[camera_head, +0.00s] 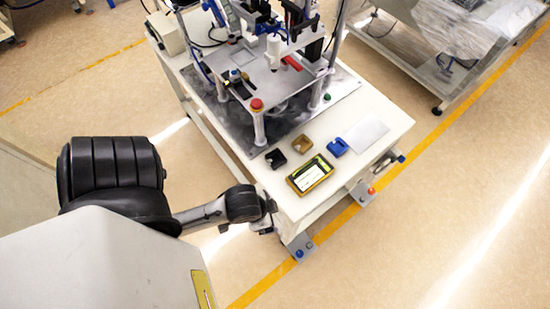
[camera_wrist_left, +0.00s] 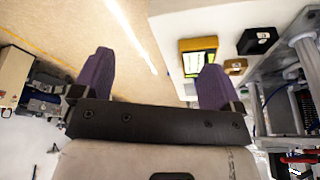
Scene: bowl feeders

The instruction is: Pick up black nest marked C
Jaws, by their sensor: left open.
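The black nest (camera_head: 275,158) sits on the white workbench, near its front edge, left of a brown nest (camera_head: 302,143) and a blue nest (camera_head: 337,147). In the left wrist view the black nest (camera_wrist_left: 257,40) shows at upper right with a white mark too small to read. The brown nest (camera_wrist_left: 235,66) is below it. My left gripper (camera_wrist_left: 154,80) is open and empty, with its two purple fingers wide apart. In the head view it is at the bench's near edge, apart from the black nest, and mostly hidden by my wrist. My right gripper is not in view.
A yellow-framed device (camera_head: 310,175) with a bright screen lies on the workbench (camera_head: 375,108) in front of the nests. A press fixture (camera_head: 275,75) with metal posts stands behind them. A pale sheet (camera_head: 366,134) lies at right. Open floor surrounds the bench.

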